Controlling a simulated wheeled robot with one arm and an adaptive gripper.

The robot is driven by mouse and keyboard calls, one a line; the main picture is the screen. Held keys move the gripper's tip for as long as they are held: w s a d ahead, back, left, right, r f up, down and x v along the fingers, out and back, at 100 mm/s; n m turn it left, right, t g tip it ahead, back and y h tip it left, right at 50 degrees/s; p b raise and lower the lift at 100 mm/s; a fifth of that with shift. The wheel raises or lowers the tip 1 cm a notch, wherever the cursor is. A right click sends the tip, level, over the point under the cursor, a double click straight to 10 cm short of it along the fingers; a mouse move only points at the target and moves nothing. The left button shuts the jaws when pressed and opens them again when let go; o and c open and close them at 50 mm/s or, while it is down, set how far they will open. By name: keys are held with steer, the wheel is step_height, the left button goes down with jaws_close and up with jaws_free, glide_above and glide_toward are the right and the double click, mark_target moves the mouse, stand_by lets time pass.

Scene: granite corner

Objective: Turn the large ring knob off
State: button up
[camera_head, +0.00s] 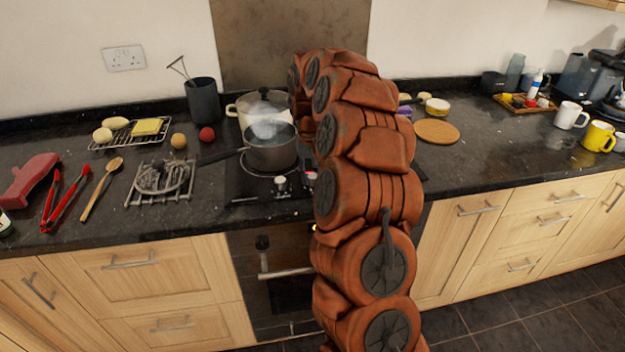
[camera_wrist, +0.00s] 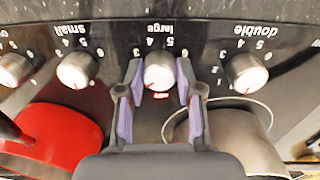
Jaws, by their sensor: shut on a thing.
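The large ring knob (camera_wrist: 159,72) is a silver-white round knob under the upside-down word "large" on the black hob panel in the wrist view. A red mark shows on its face, turned toward the lower left in the picture, and a small red light glows just below it. My gripper (camera_wrist: 158,82) has its purple-padded fingers on both sides of this knob and is shut on it. In the head view, my arm hides the gripper.
The small knob (camera_wrist: 77,70) and the double knob (camera_wrist: 246,72) flank it closely. A red pot (camera_wrist: 56,132) and a grey pot (camera_wrist: 230,135) are near the fingers. In the head view, a steaming saucepan (camera_head: 270,155) stands on the hob beside my arm, with a cream pot (camera_head: 262,104) behind.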

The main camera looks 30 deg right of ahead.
mark_target(312, 177)
steer(key=n+b, duration=0.1)
steer(key=n, duration=0.4)
steer(key=shift+n+b, duration=0.3)
steer(key=n, duration=0.5)
steer(key=shift+s+t, duration=0.1)
steer(key=shift+t, duration=0.2)
steer(key=o, duration=1.2)
steer(key=shift+c, duration=0.2)
step_height(312, 177, up, 12)
steer(key=shift+s+a, duration=0.15)
steer(key=shift+a, duration=0.05)
